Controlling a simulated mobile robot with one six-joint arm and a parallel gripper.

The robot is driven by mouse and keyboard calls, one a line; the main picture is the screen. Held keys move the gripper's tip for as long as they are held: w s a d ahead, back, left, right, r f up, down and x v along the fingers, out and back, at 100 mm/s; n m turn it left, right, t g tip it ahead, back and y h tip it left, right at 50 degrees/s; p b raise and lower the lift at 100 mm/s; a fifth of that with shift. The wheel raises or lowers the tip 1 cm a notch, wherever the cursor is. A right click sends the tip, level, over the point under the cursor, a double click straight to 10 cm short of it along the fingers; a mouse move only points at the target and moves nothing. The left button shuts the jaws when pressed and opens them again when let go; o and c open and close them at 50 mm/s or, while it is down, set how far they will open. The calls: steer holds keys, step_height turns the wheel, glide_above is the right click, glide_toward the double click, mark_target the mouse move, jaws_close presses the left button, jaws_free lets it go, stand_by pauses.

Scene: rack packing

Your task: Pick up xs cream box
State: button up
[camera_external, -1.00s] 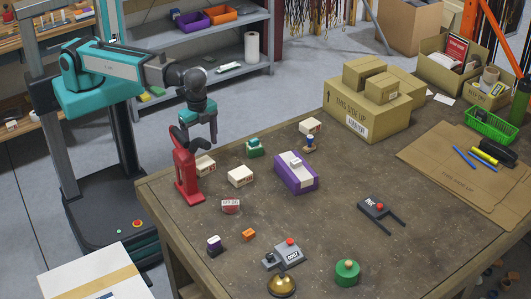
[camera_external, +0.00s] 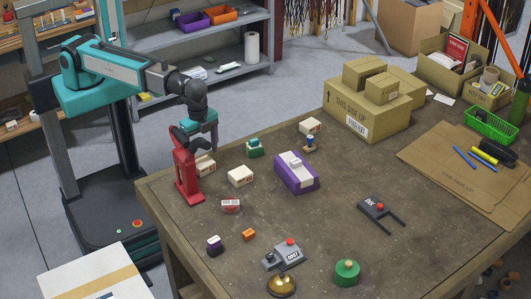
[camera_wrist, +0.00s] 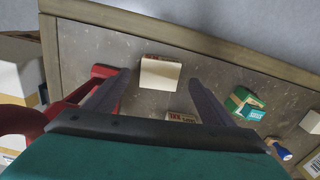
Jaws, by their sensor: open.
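Several small cream boxes with red print stand on the table; I cannot tell for sure which is the xs one. One cream box (camera_external: 205,166) is beside the red tool near the table's back edge. It appears in the wrist view (camera_wrist: 160,73), in line with the gap between my fingers. A second cream box (camera_external: 240,176) is in front of it; in the wrist view (camera_wrist: 181,117) it is partly hidden by my gripper. A third (camera_external: 310,127) is farther right. My gripper (camera_external: 198,146) is open and empty, above the table near the first box.
A red upright tool (camera_external: 186,172) stands close to the left of the first box. A green block (camera_external: 255,148) and a purple box (camera_external: 295,174) stand to the right. A red-and-white item (camera_external: 231,206) lies in front. The table's middle is mostly clear.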

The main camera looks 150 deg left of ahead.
mark_target(203, 162)
steer(key=shift+w+f+p, duration=0.15)
steer(key=shift+f+p, duration=0.55)
steer(key=shift+f, duration=1.55)
steer(key=c, duration=1.2)
steer(key=shift+r, duration=0.25)
steer(key=shift+r+b, duration=1.15)
steer(key=shift+r, duration=3.65)
